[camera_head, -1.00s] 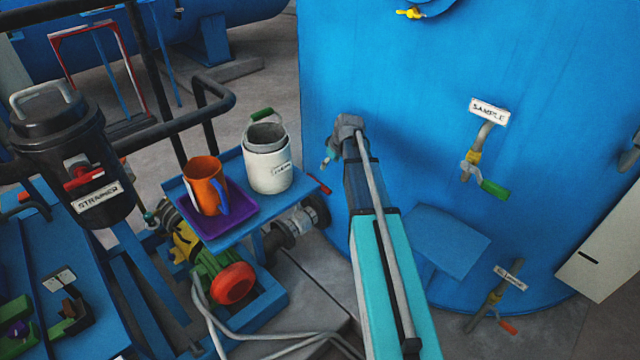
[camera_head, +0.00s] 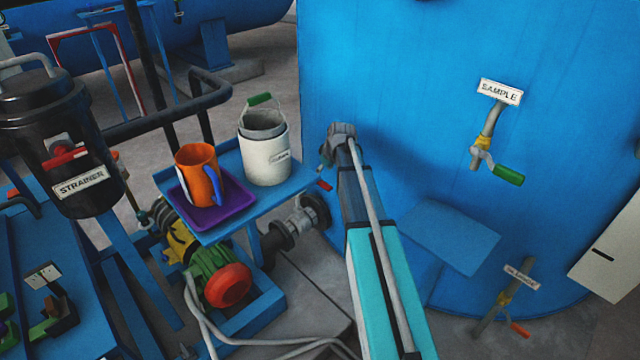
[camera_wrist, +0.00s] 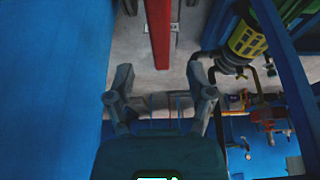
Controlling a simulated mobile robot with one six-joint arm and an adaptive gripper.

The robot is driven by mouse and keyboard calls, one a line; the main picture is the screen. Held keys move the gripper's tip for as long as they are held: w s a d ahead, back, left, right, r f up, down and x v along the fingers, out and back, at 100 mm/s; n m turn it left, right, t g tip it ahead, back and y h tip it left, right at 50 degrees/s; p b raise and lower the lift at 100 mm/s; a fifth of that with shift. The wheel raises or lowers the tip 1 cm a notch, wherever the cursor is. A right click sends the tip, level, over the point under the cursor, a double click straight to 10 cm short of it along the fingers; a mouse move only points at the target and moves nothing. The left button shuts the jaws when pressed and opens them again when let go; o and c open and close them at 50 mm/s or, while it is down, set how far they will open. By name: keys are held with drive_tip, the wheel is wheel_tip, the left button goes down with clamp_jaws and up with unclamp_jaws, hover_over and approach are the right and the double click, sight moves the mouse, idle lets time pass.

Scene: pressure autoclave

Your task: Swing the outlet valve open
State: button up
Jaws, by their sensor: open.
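In the wrist view my gripper (camera_wrist: 160,85) is open, its two fingers spread with nothing held between them. A long red bar (camera_wrist: 158,35), which looks like a valve lever, runs from the top edge toward the gap between the fingers. Whether it reaches between them in depth I cannot tell. In the head view my gripper (camera_head: 327,155) is close to the blue tank's left side. A small red tip (camera_head: 324,186) shows just below it, beside the grey outlet pipe (camera_head: 292,225). The valve body is mostly hidden, and no outlet label is readable.
The blue tank (camera_head: 400,80) stands close on the right, with a green-handled sample valve (camera_head: 507,174) and a lower red-handled valve (camera_head: 519,329). Left of the arm, a blue shelf (camera_head: 235,220) holds an orange mug (camera_head: 200,172) and white pail (camera_head: 266,160). A strainer (camera_head: 45,130) is farther left.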

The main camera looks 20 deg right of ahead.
drive_tip(key=shift+b+x, duration=2.2)
drive_tip(key=shift+x, duration=0.5)
clamp_jaws()
